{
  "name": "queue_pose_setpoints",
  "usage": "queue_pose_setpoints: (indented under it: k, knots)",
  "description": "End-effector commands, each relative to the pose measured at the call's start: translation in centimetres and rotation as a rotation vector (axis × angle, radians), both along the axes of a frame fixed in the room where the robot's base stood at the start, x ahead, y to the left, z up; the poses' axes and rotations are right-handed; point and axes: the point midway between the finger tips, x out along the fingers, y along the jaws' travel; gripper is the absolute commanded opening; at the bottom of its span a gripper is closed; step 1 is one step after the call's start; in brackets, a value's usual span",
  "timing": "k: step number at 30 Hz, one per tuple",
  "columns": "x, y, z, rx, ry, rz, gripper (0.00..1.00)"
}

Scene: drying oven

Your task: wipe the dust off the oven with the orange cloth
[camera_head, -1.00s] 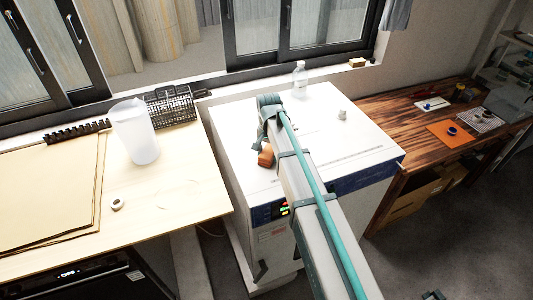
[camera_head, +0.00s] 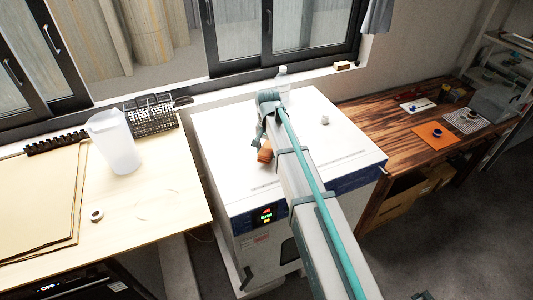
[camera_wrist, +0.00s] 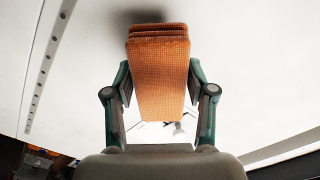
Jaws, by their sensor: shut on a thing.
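The oven (camera_head: 340,145) is a white box with a blue band and a lit display on its front. It stands in the middle of the head view. My gripper (camera_wrist: 160,88) is shut on the folded orange cloth (camera_wrist: 160,60), one finger on each side of it. In the head view the cloth (camera_head: 265,154) shows as a small orange patch over the left half of the oven top. A shadow lies close by the cloth's end; I cannot tell if it touches the top. I cannot make out the dust clearly. My arm hides part of the oven.
A clear bottle (camera_head: 282,88) stands at the oven's back edge and a small white object (camera_head: 324,120) on its right side. A pale bench with a white pitcher (camera_head: 114,145) and a wire rack (camera_head: 152,115) is left. A wooden table (camera_head: 385,130) is right.

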Motion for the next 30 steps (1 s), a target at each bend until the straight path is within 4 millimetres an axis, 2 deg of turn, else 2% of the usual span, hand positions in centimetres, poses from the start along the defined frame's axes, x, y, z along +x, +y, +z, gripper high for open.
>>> queue_pose_setpoints:
  k: [6,18,30]
  knots:
    - [0.0,-0.1,2.2,0.0,0.001,-0.002,0.23]
    - [0.0,-0.3,5.5,0.0,0.001,-0.005,0.23]
    - [0.0,-0.4,5.6,0.0,0.002,-0.005,0.23]
